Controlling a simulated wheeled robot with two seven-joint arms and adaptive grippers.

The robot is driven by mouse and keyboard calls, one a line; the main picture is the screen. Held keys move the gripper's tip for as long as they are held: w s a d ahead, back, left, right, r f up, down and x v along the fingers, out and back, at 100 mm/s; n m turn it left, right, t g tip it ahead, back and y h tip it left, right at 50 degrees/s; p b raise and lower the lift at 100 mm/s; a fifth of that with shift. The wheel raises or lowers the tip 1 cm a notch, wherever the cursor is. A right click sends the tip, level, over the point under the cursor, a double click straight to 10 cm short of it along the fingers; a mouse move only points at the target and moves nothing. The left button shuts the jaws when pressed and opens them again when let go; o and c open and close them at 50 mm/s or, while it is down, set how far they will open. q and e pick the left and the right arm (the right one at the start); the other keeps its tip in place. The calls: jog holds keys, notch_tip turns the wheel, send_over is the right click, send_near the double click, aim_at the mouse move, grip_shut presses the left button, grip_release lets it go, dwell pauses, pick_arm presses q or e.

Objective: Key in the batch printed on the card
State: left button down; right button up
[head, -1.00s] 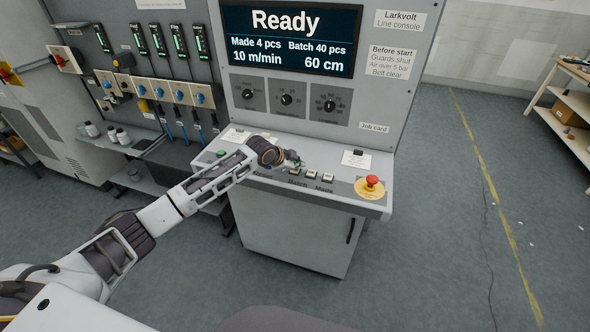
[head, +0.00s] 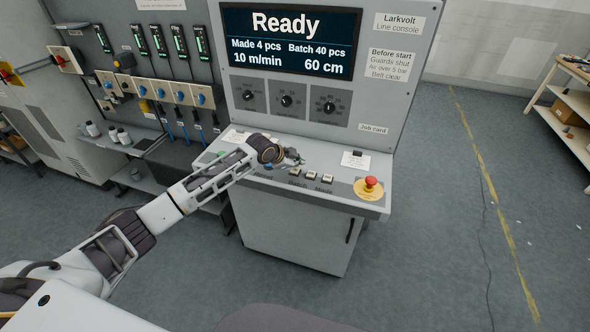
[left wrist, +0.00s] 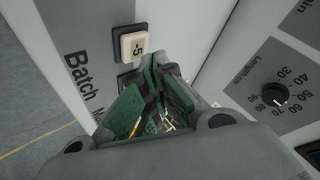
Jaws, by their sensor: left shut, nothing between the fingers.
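The line console's display (head: 290,40) reads Ready, Made 4 pcs, Batch 40 pcs, 10 m/min, 60 cm. The job card (head: 355,161) lies on the sloping desk under the "Job card" label; its print is too small to read. Small pale buttons (head: 311,177) sit in a row above the Batch and Made labels. My left gripper (head: 297,160) is shut and empty, just above and behind the left end of that row. In the left wrist view its green-padded fingers (left wrist: 160,82) are beside a "-5" button (left wrist: 134,44) near the word Batch. A second button is mostly hidden behind them.
A red emergency stop (head: 371,182) on a yellow plate is at the desk's right end. Three dials (head: 287,100) are on the upright panel; the length dial (left wrist: 274,94) is close in the left wrist view. Another paper (head: 238,138) lies at the desk's left.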

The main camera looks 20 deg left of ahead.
aim_at(297, 171)
pick_arm(q)
jog(key=shift+r+p, duration=2.35)
jog(key=shift+r, duration=0.2)
jog(key=shift+f, duration=0.15)
